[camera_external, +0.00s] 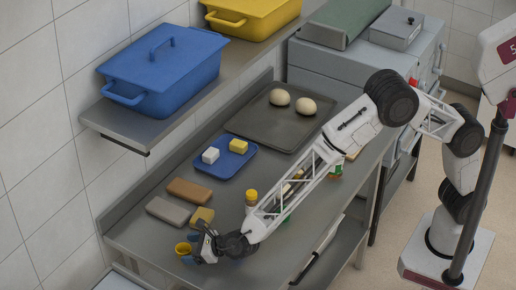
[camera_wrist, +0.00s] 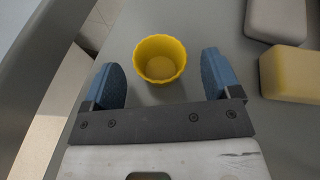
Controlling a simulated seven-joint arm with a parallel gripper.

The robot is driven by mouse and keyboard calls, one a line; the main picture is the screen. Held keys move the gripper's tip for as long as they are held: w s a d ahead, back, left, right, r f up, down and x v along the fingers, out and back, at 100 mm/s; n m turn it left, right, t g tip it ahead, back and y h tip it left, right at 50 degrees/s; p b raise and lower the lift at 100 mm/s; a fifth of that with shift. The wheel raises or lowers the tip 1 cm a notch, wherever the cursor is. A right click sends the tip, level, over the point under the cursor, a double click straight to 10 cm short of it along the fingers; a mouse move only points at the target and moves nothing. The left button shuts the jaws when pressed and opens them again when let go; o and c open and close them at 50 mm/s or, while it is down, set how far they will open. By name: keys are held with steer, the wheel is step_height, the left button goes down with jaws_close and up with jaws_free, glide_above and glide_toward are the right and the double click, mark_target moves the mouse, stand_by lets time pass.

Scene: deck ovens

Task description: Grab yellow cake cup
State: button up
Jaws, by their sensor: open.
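The yellow cake cup (camera_wrist: 160,59) is a small, empty, scalloped cup standing upright on the metal counter. In the wrist view it sits between and slightly beyond my gripper's two blue fingertips (camera_wrist: 162,78), with a gap on each side. In the external view the cup (camera_external: 183,249) stands near the counter's near left corner, just left of my gripper (camera_external: 205,252). My gripper is open and empty. Its fingertips are partly hidden by my wrist in the external view.
Yellow (camera_external: 202,216), grey (camera_external: 168,211) and brown (camera_external: 189,191) blocks lie behind the gripper. A blue tray (camera_external: 240,160) holds a white and a yellow block. A dark tray (camera_external: 262,125) holds two dough balls. A shelf with blue (camera_external: 160,75) and yellow pots overhangs the counter's back.

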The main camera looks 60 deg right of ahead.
steer(key=shift+x, duration=0.95)
steer(key=c, duration=1)
steer(key=shift+r, duration=0.1)
steer(key=shift+r, duration=4.95)
